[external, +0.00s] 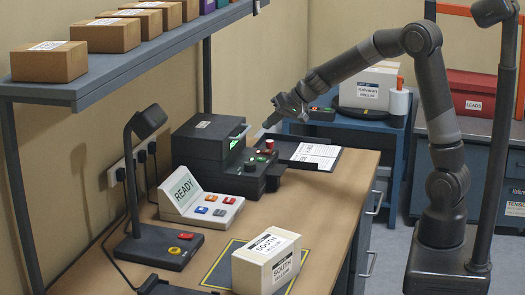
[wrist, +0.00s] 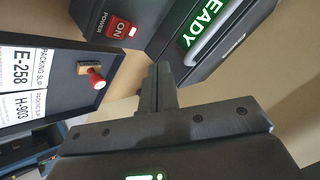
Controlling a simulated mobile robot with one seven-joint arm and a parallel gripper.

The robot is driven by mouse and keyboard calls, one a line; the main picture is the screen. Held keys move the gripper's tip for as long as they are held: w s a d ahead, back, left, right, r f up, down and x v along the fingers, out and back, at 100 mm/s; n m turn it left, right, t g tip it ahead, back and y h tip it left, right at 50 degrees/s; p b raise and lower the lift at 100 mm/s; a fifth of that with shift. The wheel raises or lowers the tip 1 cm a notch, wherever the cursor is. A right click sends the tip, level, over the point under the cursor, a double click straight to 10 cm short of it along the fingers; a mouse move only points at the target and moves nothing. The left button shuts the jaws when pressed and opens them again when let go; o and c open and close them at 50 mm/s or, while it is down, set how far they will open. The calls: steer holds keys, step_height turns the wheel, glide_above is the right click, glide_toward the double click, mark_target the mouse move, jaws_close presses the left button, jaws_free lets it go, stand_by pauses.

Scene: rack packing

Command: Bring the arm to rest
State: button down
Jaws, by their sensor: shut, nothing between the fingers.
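My arm (external: 438,100) rises from its base at the right of the external view and reaches left over the bench. My gripper (external: 271,122) hangs in the air above the front of the dark machine (external: 197,142), pointing down and left. In the wrist view, my gripper (wrist: 160,82) has its fingers together with nothing between them. Contact with the machine cannot be made out.
A dark tray with packing slips (external: 315,155) lies beside the machine; a red-handled stamp (wrist: 96,77) shows there. A white READY console (external: 190,202), a desk lamp (external: 147,125) and a SOUTH box (external: 262,268) stand on the bench. A shelf with boxes (external: 50,62) overhangs the left.

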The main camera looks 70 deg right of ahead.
steer(key=s+a+r+n+g+y, duration=0.1)
steer(key=s+a+r+n, duration=0.1)
steer(key=s+a+r, duration=0.35)
steer(key=s+a+r+n+g+y, duration=0.1)
steer(key=s+a+r+n, duration=0.15)
steer(key=s+a, duration=0.6)
steer(key=s+a+f+n+h, duration=0.1)
steer(key=s, duration=0.9)
steer(key=s+a+f+n+g+h, duration=0.1)
steer(key=s+n+h, duration=0.1)
steer(key=s, duration=0.8)
steer(key=shift+s+a+f+g, duration=0.15)
steer(key=shift+a+f+g, duration=0.15)
steer(key=shift+a, duration=0.1)
